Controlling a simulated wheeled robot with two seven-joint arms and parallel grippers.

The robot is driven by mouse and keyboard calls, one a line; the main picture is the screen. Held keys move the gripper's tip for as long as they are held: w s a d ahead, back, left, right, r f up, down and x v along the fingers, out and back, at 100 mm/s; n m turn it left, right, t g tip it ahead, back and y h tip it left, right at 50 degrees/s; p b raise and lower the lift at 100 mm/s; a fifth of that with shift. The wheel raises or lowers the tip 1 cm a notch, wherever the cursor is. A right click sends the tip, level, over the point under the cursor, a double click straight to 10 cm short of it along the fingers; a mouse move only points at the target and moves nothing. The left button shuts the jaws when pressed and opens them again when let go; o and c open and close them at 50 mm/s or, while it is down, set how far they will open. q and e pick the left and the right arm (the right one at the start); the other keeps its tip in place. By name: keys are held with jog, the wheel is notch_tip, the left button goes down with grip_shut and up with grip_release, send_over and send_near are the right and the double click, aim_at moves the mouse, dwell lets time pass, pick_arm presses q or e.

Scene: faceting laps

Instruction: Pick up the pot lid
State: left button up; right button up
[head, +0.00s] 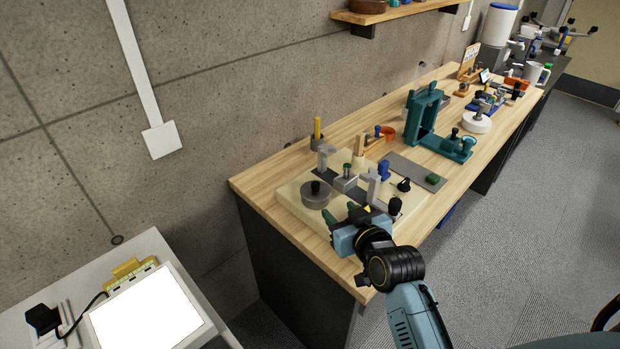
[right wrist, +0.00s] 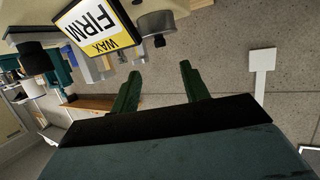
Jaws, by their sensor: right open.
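A grey round pot (head: 314,201) stands on the cream base plate at the near left end of the wooden bench. Its lid (head: 315,190) has a black knob on top and sits on the pot. In the right wrist view, which appears upside down, the round grey pot (right wrist: 158,18) is at the top edge with a dark knob. My right gripper (head: 340,213) is open and empty, its green fingers just right of and nearer than the pot, not touching the lid. Its fingers (right wrist: 160,73) also show in the right wrist view. My left gripper is out of view.
A yellow "FIRM WAX" label (right wrist: 95,27) is close to the right gripper. Grey posts (head: 373,186) and a black knob (head: 395,206) stand right of the pot. A teal stand (head: 424,115) is farther along the bench. A lit panel (head: 148,312) lies at lower left.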

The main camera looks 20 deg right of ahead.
send_near(317, 184)
jog(key=shift+w+f, duration=0.25)
jog(key=shift+w, duration=0.05)
jog(key=b+x, duration=0.1)
jog(key=x, duration=0.3)
jog(key=shift+w, duration=0.35)
jog(key=shift+w+f, duration=0.1)
jog(key=shift+w, duration=0.05)
jog(key=b+x, duration=0.1)
jog(key=x, duration=0.3)
jog(key=shift+w+a, duration=0.1)
jog(key=shift+w, duration=0.25)
jog(key=shift+c, duration=0.5)
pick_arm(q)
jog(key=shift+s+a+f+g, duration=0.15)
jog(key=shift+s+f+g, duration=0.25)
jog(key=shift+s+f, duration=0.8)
pick_arm(e)
grip_shut()
